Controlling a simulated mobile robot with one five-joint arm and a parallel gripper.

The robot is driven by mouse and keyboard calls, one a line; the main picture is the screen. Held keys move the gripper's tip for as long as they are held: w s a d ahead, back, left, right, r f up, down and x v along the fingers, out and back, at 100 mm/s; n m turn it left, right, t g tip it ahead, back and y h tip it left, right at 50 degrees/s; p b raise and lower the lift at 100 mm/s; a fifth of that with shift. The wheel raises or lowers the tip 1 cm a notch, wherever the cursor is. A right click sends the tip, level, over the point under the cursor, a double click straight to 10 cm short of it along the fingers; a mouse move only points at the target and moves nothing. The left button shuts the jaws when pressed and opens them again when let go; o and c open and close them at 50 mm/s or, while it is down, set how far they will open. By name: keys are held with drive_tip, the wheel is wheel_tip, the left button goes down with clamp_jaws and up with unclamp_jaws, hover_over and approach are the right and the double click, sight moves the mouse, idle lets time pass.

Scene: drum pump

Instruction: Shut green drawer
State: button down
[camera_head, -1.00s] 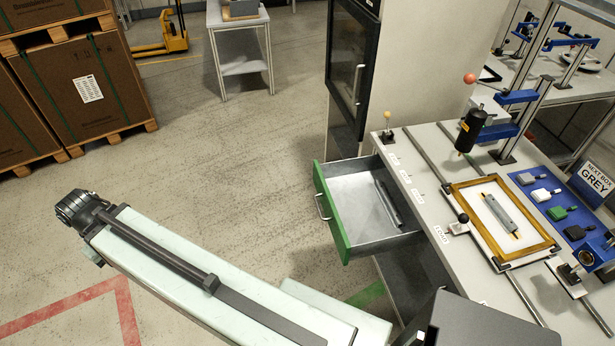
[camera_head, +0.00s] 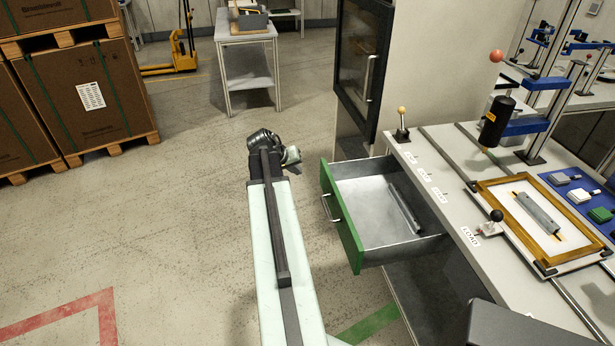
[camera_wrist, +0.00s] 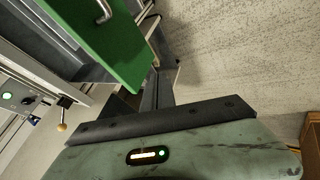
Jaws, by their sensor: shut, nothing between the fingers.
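The green drawer (camera_head: 341,218) is pulled out of the left side of the workbench. Its green front faces left and carries a metal handle (camera_head: 330,207). A dark grey bar (camera_head: 403,208) lies inside it. My gripper (camera_head: 291,156) is at the far end of my arm, left of the drawer's far front corner and apart from it in the head view. Its fingers are hard to make out there. In the wrist view the green front (camera_wrist: 100,40) and handle fill the upper left, beside my gripper (camera_wrist: 158,88), which looks shut and empty.
The workbench (camera_head: 440,165) holds a gold-framed tray (camera_head: 490,225), a ball-topped lever (camera_head: 402,125) and a press (camera_head: 500,115). A dark-doored cabinet (camera_head: 360,70) stands behind the drawer. Cardboard boxes (camera_head: 85,90) stand on pallets at left. The floor left of my arm is clear.

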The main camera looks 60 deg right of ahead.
drive_tip(key=b, duration=0.7)
approach(321, 180)
wheel_tip(321, 180, down, 5)
drive_tip(key=w, duration=0.2)
drive_tip(key=shift+s+d+r+p, duration=0.2)
drive_tip(key=shift+s+d+r, duration=0.2)
drive_tip(key=shift+s+d, duration=0.25)
drive_tip(key=shift+s+d+r+p, duration=0.2)
drive_tip(key=shift+s+d+r, duration=0.15)
drive_tip(key=shift+s+d, duration=0.3)
drive_tip(key=shift+d, duration=0.15)
